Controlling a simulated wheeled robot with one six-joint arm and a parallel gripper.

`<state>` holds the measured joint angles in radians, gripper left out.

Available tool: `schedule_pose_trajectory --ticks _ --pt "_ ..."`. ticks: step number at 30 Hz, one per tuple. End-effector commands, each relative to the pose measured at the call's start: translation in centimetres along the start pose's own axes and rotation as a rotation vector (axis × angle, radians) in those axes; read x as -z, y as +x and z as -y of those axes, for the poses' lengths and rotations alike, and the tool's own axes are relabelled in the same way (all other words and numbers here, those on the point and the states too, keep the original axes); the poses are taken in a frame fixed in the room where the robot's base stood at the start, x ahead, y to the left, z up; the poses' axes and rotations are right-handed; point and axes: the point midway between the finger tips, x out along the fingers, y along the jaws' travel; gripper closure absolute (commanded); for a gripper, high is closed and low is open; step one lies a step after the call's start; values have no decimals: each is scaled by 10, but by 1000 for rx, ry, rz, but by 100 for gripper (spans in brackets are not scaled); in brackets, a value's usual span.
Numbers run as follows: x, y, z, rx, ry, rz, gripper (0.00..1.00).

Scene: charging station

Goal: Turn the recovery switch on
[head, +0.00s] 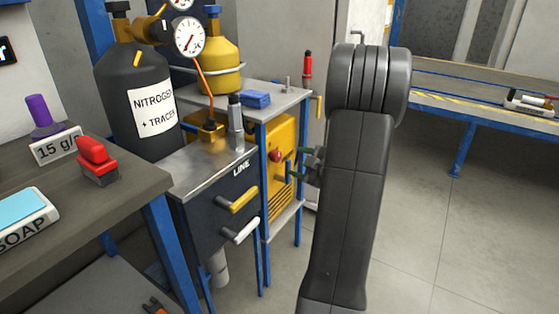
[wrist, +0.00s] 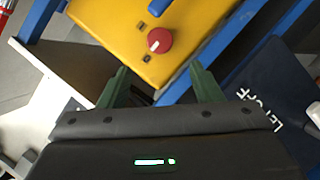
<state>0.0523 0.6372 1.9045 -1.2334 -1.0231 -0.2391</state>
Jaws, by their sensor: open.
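The switch looks to be the round red knob (wrist: 160,40) on the front of a yellow unit (wrist: 117,30); a small white mark shows on the knob, and small dark marks sit beside it. The knob (head: 275,155) also shows in the head view, left of my arm. My gripper (wrist: 158,68) is open, with its two green fingers spread and nothing between them. In the wrist view, the knob lies just beyond the fingertips, roughly centred between them, apart from both. In the head view, my arm hides most of my gripper (head: 297,163).
Blue frame posts (wrist: 262,30) flank the yellow unit. A dark LINE cabinet (head: 205,200) with yellow and white handles stands left of it. A workbench (head: 135,185) with a red object (head: 97,160) is further left. Open floor (head: 450,250) lies to the right.

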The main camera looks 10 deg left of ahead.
Motion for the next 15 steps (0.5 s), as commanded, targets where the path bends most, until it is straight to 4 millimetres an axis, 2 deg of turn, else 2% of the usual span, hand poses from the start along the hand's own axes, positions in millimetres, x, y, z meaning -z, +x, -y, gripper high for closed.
schedule_pose_trajectory --ticks 1,6,10,15 --pt "-1 14 4 3 -3 -5 41" --pt "-1 51 4 2 -1 -3 41" --pt "-1 74 3 2 -2 -2 41" --pt "-1 92 2 1 -1 0 41"
